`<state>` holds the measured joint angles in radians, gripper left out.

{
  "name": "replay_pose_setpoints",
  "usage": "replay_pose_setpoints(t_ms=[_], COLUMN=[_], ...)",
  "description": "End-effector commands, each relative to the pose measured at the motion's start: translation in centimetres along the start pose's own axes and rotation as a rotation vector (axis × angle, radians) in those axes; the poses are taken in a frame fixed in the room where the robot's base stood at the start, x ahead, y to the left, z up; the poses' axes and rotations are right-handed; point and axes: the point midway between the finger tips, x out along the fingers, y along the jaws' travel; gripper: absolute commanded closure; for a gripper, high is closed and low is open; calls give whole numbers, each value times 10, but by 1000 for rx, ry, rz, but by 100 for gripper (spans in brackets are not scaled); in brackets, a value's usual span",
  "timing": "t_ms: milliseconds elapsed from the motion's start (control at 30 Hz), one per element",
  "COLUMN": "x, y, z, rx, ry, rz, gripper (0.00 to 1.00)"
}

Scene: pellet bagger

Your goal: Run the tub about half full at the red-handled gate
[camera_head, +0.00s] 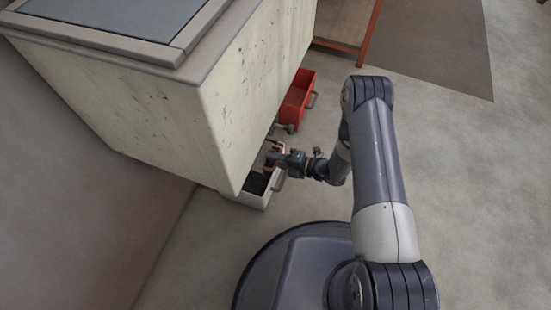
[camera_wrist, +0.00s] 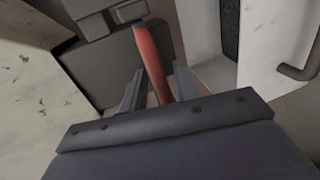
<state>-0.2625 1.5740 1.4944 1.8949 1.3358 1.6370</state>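The red handle (camera_wrist: 152,62) of the gate stands between my gripper's two fingers in the wrist view. My gripper (camera_wrist: 160,84) has its fingers apart, one on each side of the handle, with narrow gaps showing. In the head view my gripper (camera_head: 272,160) is at the lower edge of the pale hopper, just above a white tub (camera_head: 248,200). The tub stands on the floor, partly under the hopper. Its inside looks dark; I cannot tell the fill level. The tub's wall (camera_wrist: 205,35) and a dark strip of its inside also show in the wrist view.
The pale hopper (camera_head: 240,90) overhangs the tub. A red bin (camera_head: 298,100) stands on the floor farther along it, near another outlet (camera_head: 290,127). An orange-framed table (camera_head: 342,20) is at the back. The floor to the right is clear.

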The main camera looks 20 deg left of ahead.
Motion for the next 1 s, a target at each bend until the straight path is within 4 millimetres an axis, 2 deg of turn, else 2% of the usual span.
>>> replay_pose_setpoints(t_ms=[167,600,800,1000], x=[-14,-88,-104,-107], y=[1,2,1,0], z=[1,1,0,0], rx=[2,1,0,0], ry=[-4,-3,0,1], rz=[-1,1,1,1], gripper=[71,71,71,71])
